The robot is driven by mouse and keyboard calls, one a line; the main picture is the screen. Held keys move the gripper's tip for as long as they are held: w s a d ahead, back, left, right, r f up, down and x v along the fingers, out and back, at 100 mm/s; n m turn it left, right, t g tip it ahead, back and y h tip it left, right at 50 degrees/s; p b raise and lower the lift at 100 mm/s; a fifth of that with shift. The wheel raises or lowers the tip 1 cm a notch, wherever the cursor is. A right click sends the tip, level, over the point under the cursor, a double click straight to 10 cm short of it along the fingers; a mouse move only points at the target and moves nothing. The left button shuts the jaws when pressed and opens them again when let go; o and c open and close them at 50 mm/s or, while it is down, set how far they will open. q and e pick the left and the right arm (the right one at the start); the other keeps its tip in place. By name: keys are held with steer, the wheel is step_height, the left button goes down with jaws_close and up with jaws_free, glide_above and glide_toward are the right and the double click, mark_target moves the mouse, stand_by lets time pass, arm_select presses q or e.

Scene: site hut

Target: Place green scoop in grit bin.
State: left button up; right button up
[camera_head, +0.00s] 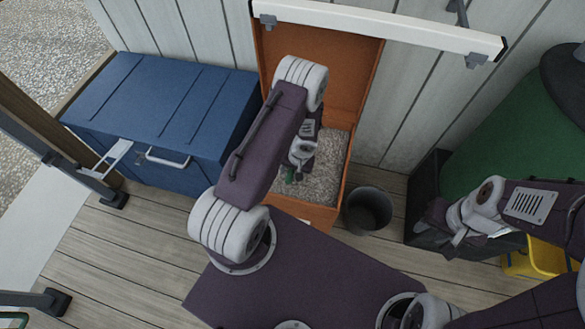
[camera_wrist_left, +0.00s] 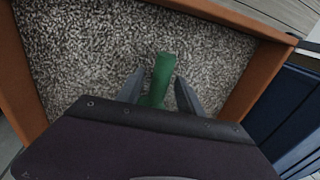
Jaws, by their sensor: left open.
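The orange grit bin (camera_head: 319,213) stands open against the wall, its lid up and grey grit (camera_head: 325,165) inside. The green scoop (camera_wrist_left: 163,76) lies on or just above the grit inside the bin, between the fingers of my left gripper (camera_wrist_left: 160,88). These fingers are open, with a gap on each side of it. Part of the scoop is hidden behind the gripper body. In the head view only a small bit of the green scoop (camera_head: 290,175) shows beneath my left arm. My right gripper (camera_head: 443,228) is out to the right, away from the bin; its jaws are unclear.
A blue chest (camera_head: 160,95) stands left of the bin. A dark bucket (camera_head: 367,210) is at the bin's right front. A big green container (camera_head: 520,130) and a yellow bucket (camera_head: 540,258) are at the right. Wooden floor (camera_head: 110,240) is clear at the left front.

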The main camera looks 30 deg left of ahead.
arm_select(q)
steer(key=s+a+p+v, duration=0.1)
steer(key=s+p+v, duration=0.1)
steer(key=v, duration=1)
steer(key=s+p+v, duration=0.1)
steer(key=p+v, duration=0.1)
steer(key=v, duration=1)
steer(key=s+d+r+m+t+h, duration=0.1)
steer(key=s+d+r+m+h, duration=0.1)
steer(key=s+r, duration=0.5)
steer(key=shift+s+d+h, duration=0.2)
steer(key=shift+d+h, duration=0.1)
steer(key=shift+d, duration=0.35)
step_height(320, 180, up, 10)
steer(key=p, duration=1)
steer(key=shift+r+p, duration=0.15)
steer(key=shift+p, duration=0.2)
